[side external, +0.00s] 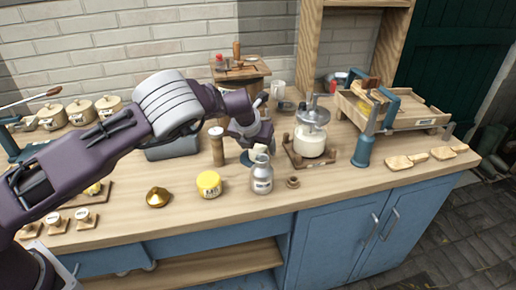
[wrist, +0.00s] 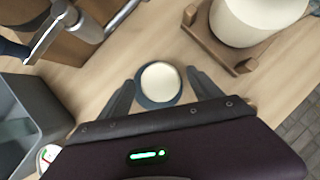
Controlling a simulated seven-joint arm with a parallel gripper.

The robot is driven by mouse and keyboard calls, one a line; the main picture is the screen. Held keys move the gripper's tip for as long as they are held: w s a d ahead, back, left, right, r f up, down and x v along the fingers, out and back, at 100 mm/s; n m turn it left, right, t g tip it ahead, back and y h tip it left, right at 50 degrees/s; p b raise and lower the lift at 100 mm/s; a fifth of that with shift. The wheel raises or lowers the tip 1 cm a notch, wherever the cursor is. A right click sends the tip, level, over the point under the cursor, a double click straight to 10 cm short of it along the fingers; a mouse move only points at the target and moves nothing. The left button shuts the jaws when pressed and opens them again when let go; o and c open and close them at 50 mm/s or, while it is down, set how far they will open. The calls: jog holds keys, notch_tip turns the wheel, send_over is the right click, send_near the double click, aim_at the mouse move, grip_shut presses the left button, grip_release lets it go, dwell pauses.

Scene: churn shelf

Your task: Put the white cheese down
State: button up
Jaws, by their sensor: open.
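The white cheese (wrist: 159,82) is a small pale round piece in the wrist view, seen from above. It sits on a dark blue round dish or base (wrist: 146,102) that shows as a rim around it. My gripper (wrist: 160,79) is open, with one dark finger on each side of the cheese and dish. Small gaps seem to show between the fingers and the dish. In the side external view my gripper (side external: 258,146) is low over the middle of the worktop, behind the metal milk can, and partly hides the cheese (side external: 258,150).
A metal milk can (side external: 262,178) and yellow tub (side external: 209,184) stand in front. A white churn on a wooden stand (side external: 310,141) is at right, a wooden cylinder (side external: 216,146) and grey bin (side external: 172,148) at left. Bare worktop (side external: 330,184) lies at front right.

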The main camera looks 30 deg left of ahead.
jog(key=v, duration=1.1)
jog(key=s+a+r+m+g+h, duration=0.1)
jog(key=s+r+m+h, duration=0.1)
jog(key=s+r+m, duration=0.65)
jog(key=s+a+r+m+g+h, duration=0.1)
jog(key=s+r+m+h, duration=0.2)
jog(key=s+r+m, duration=0.5)
jog(key=s+a+f+m+t+y, duration=0.1)
jog(key=s+a+m+y, duration=0.1)
jog(key=s+m, duration=0.9)
jog(key=s+a+m+y, duration=0.1)
jog(key=s+a+m, duration=0.1)
jog(key=s+m, duration=0.8)
jog(key=s, duration=0.3)
jog(key=shift+s+f+m+t+y, duration=0.25)
jog(key=shift+f+m+t+y, duration=0.1)
jog(key=shift+f+t+y, duration=0.05)
